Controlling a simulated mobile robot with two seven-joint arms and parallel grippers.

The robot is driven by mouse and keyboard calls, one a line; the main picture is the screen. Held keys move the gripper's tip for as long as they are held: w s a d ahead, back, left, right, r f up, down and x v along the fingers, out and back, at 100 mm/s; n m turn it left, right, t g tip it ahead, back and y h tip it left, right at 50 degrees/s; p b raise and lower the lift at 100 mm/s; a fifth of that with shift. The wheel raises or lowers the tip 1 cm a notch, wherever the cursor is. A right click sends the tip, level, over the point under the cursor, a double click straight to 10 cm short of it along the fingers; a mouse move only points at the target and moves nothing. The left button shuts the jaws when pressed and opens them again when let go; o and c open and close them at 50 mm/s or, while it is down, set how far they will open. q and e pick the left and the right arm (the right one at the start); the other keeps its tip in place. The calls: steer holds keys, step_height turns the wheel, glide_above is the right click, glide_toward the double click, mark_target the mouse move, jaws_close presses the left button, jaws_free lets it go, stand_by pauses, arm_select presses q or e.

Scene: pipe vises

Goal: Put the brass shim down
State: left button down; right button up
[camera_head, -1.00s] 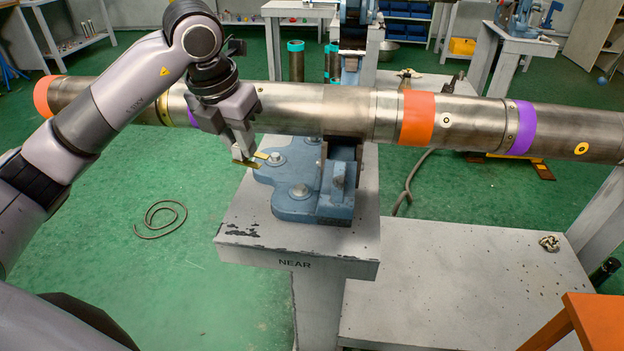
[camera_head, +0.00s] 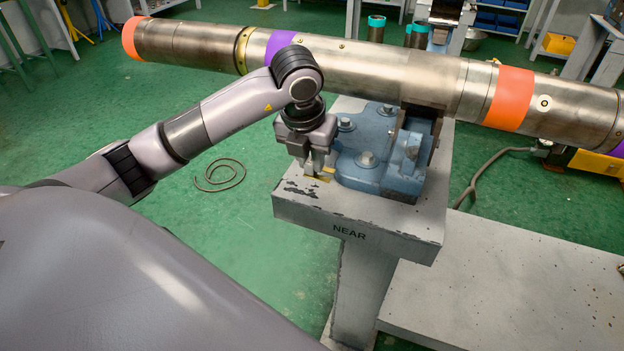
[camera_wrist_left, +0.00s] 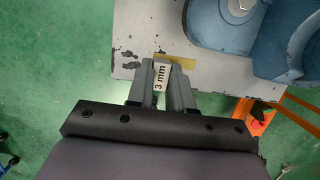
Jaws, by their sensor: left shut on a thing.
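My left gripper (camera_head: 318,172) is shut on the brass shim (camera_head: 323,179), whose thin yellow edge shows below the fingertips in the head view. In the left wrist view the shim (camera_wrist_left: 176,61) sticks out past the fingertips (camera_wrist_left: 163,72), and a white label reading "3 mm" lies between the fingers. The gripper is low over the near pedestal's grey top (camera_head: 380,226), left of the blue vise base (camera_head: 385,176). I cannot tell whether the shim touches the top. My right gripper is not in view.
A long steel pipe (camera_head: 375,68) with orange and purple bands runs across the scene above the vise. Bolt heads (camera_head: 366,158) stand up from the vise base. The pedestal top's front strip is bare. A cable (camera_head: 220,174) lies on the green floor.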

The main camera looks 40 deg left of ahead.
mark_target(310, 173)
arm_select(q)
steer(key=shift+f+b, duration=0.35)
steer(key=shift+f, duration=2.1)
steer(key=shift+f, duration=0.1)
steer(key=c, duration=1)
jaws_free()
